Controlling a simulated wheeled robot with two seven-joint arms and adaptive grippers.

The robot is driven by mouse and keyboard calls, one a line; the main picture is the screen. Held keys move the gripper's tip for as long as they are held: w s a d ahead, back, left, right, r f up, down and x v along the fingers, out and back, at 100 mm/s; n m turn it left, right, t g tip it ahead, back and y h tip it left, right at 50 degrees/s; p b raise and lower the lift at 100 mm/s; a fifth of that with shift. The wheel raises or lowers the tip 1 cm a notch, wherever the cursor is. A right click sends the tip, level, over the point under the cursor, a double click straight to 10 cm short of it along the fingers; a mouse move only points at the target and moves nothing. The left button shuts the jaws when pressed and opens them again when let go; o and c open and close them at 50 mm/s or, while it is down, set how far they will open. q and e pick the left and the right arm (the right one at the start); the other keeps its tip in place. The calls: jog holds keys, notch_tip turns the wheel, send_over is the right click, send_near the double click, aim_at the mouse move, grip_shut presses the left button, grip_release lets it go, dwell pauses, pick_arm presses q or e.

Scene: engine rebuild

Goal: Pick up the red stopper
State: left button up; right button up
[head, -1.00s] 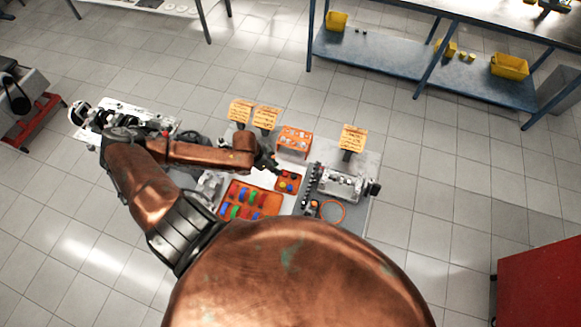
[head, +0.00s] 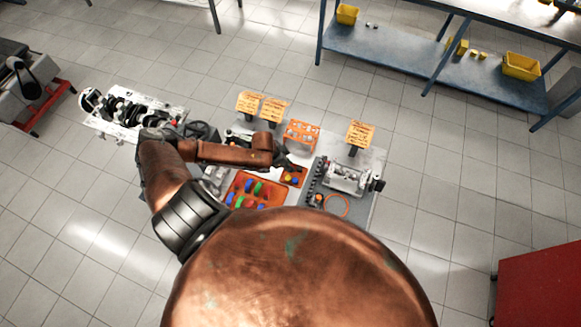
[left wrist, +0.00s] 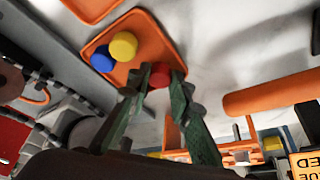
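The red stopper (left wrist: 159,75) shows between the fingertips of my left gripper (left wrist: 158,82) in the left wrist view. The fingers cover both its sides and look closed on it. It overlaps the near edge of a small orange tray (left wrist: 172,43); I cannot tell whether it rests there or is clear of it. A yellow stopper (left wrist: 123,45) and a blue one (left wrist: 102,59) sit in that tray. In the head view my left gripper (head: 288,164) is just above the small tray (head: 299,183). My right gripper is not in view.
A larger orange tray (head: 278,206) with several coloured pieces lies left of the small tray. A grey mat with an engine part (head: 346,177) lies to the right. An orange holder (head: 301,132) and yellow signs (head: 360,134) stand behind. Floor surrounds the table.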

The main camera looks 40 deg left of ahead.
pick_arm(q)
jog(key=shift+c, duration=0.8)
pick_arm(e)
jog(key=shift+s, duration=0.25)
pick_arm(q)
jog(key=shift+r, duration=0.15)
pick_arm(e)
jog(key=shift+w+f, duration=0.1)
pick_arm(q)
jog(key=shift+r, duration=0.25)
notch_tip(320, 180, up, 2)
jog(key=shift+r+b, duration=0.1)
jog(key=shift+b, duration=0.45)
jog(key=s+a+r, duration=0.5)
jog(key=s+r, duration=0.5)
jog(key=s, duration=0.3)
jog(key=shift+b, duration=0.45)
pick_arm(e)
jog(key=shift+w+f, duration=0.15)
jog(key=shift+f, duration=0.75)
